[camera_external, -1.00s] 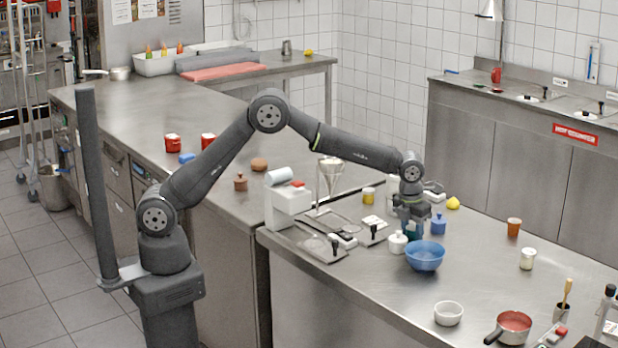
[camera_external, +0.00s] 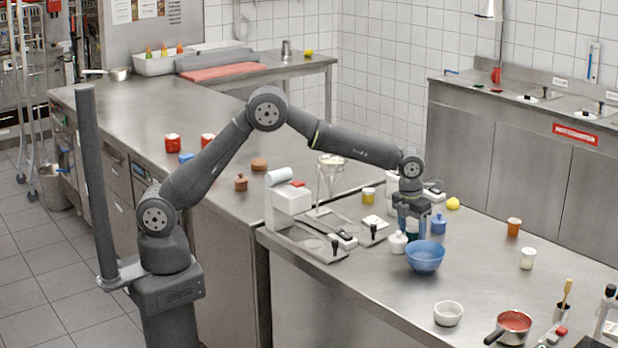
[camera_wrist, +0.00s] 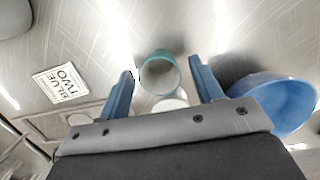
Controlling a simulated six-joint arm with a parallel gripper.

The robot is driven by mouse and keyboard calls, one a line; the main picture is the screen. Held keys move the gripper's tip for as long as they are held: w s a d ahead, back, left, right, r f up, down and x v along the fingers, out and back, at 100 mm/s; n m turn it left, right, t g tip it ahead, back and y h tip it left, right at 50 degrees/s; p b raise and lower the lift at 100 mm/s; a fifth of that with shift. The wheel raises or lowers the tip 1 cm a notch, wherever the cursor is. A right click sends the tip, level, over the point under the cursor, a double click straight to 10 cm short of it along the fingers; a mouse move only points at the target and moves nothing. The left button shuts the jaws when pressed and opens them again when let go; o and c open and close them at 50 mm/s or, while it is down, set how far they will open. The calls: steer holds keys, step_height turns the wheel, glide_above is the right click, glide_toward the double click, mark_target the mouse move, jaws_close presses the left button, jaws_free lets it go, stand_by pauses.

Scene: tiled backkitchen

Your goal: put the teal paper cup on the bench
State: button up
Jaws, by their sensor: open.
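The teal paper cup (camera_wrist: 159,72) shows in the wrist view as a round teal rim, seen from above, between my two blue fingers. A gap of bare steel shows on each side, so the fingers are apart from it. My gripper (camera_wrist: 162,82) is open around the cup. In the outside view my gripper (camera_external: 411,222) points down over the bench (camera_external: 480,270), and the cup (camera_external: 412,231) is a small teal patch between the fingers, partly hidden by them and the blue bowl.
The blue bowl (camera_external: 425,256) stands close in front of my gripper. A white lidded pot (camera_external: 397,242) is just left, and a blue pot (camera_external: 438,225) just right. A scale (camera_external: 290,207) and flat devices stand farther left. Bench between bowl and white jar (camera_external: 528,258) is clear.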

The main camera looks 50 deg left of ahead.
mark_target(408, 233)
step_height(408, 233, up, 10)
steer(key=s, duration=0.1)
steer(key=shift+s+r, duration=0.2)
steer(key=shift+s, duration=0.1)
steer(key=f, duration=0.4)
steer(key=w+f, duration=0.1)
steer(key=f, duration=0.7)
steer(key=shift+w+f, duration=0.3)
steer(key=shift+w, duration=0.1)
step_height(408, 233, up, 3)
steer(key=shift+f, duration=0.1)
steer(key=shift+r, duration=0.6)
steer(key=shift+f, duration=0.1)
